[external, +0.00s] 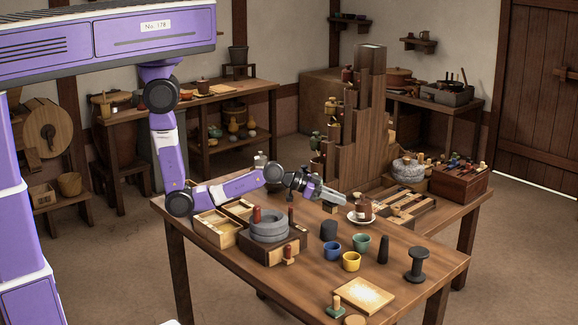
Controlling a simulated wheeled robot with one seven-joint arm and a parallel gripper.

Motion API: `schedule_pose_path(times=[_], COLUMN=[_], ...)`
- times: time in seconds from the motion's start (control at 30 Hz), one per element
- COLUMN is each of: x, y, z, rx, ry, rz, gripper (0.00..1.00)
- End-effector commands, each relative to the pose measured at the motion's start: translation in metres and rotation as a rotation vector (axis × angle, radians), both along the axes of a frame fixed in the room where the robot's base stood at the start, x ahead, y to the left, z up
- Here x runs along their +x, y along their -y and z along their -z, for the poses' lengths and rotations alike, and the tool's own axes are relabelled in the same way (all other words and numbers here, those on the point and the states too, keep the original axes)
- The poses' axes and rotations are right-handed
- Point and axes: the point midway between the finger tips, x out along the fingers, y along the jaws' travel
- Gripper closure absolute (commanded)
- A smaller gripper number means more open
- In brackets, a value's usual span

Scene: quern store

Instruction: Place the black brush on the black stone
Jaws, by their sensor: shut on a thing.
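My gripper (335,197) reaches right over the table, low, just left of a brown bottle on a white saucer. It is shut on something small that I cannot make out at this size. A small dark green block (330,208) shows just below the fingers; I cannot tell whether they touch it. I cannot pick out the black brush with certainty. A short black rounded block (329,231), possibly the black stone, stands on the table in front of the gripper. A taller black peg (383,250) and a black spool (416,265) stand to its right.
The brown bottle (363,209) is close to the fingers. Blue, yellow and green cups (351,262) stand in front. A grey quern (269,226) and wooden trays (217,228) are left. A tall stepped wooden rack (362,120) rises behind. A pale board (363,296) lies near the front edge.

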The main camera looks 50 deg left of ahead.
Motion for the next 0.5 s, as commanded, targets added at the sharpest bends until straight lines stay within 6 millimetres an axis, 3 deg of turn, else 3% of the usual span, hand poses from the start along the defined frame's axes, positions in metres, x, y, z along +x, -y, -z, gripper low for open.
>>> schedule_pose_path(times=[0.3,0.5], x=[0.0,0.0], y=[0.0,0.0], z=[0.04,0.042], rx=[0.001,0.0], ry=[-0.002,0.0], rz=[0.0,-0.001], gripper=[1.0,1.0])
